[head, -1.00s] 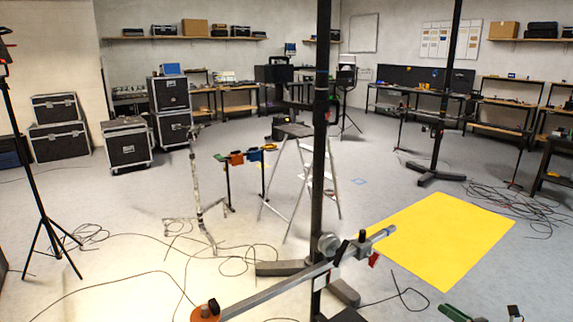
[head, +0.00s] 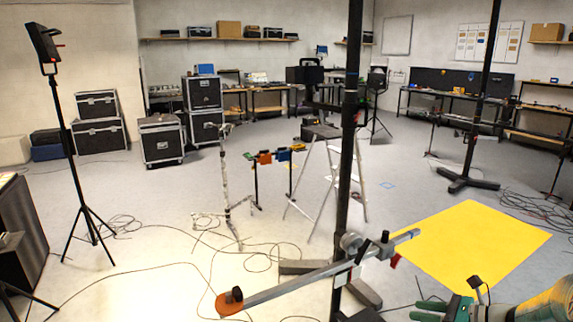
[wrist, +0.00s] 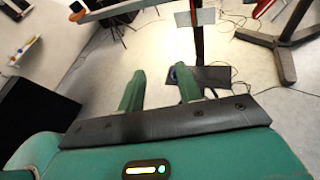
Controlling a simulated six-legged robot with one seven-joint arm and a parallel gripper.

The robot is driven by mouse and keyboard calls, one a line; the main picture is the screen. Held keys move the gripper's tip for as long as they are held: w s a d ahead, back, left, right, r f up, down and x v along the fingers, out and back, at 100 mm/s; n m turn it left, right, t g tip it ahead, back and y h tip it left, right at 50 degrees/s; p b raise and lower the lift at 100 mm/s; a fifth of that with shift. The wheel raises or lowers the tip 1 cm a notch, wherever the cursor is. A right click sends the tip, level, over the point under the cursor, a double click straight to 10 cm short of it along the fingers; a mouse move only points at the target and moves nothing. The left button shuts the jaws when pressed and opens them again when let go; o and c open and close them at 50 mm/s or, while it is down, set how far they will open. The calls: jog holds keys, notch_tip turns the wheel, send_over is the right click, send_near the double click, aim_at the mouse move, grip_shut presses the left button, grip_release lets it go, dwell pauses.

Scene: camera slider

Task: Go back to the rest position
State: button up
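My gripper (wrist: 160,76) is open in the wrist view, its two green fingers apart with nothing between them. In the head view my green gripper (head: 440,308) shows at the bottom right, partly cut off. The slider bar (head: 300,284) slants across the black upright pole (head: 346,180), with an orange disc (head: 230,302) at its low left end and a clamp with knobs (head: 352,243) at the pole. A red lever (head: 394,261) hangs near its right end. The bar shows in the wrist view (wrist: 118,9) at the top, apart from my fingers.
A yellow mat (head: 480,245) lies behind my gripper. Cables (head: 125,285) run over the floor. A light stand (head: 82,180) and a dark cabinet (head: 18,235) stand at left. A stepladder (head: 325,165) stands mid-room.

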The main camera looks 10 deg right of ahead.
jog(key=s+a+r+n+g+h, duration=0.2)
jog(key=s+a+r+n+g, duration=0.15)
jog(key=a+n, duration=0.5)
jog(key=s+a+r+n+g+h, duration=0.2)
jog(key=a+r+n+g, duration=0.3)
jog(key=a, duration=0.6)
jog(key=s+a+r+n+t+h, duration=0.4)
jog(key=s+n, duration=0.6)
jog(key=n, duration=0.5)
jog(key=a+h, duration=0.1)
jog(key=a, duration=0.1)
jog(key=shift+s+a+h, duration=0.2)
jog(key=shift+a+h, duration=0.1)
